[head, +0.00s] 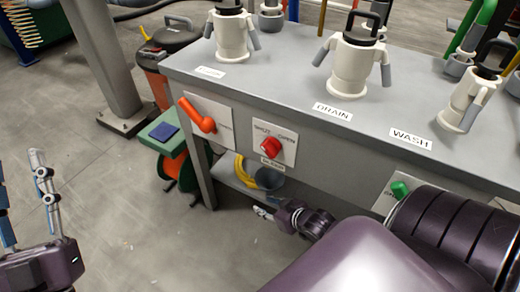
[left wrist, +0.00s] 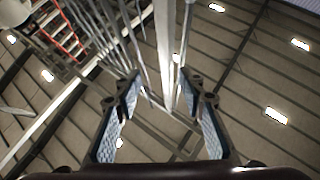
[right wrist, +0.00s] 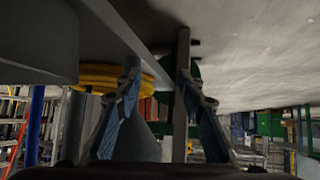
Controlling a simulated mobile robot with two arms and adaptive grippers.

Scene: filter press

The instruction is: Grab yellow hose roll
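In the right wrist view the yellow hose roll (right wrist: 98,77) shows as stacked coils behind my left-hand finger. My right gripper (head: 262,211) reaches low under the table's front edge, just in front of the roll. In the right wrist view my right gripper (right wrist: 158,78) is open, with no hose between its fingers. My left gripper (head: 22,182) is at the far left, and its fingers are apart and empty in the left wrist view (left wrist: 163,88).
The grey table (head: 285,85) carries several white valve fittings above the roll. A red knob (head: 271,146) and an orange lever (head: 197,114) stick out from its front. The grey-blue cup (head: 269,178) is beside the roll. A green stand (head: 165,137) is left. Floor in front is clear.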

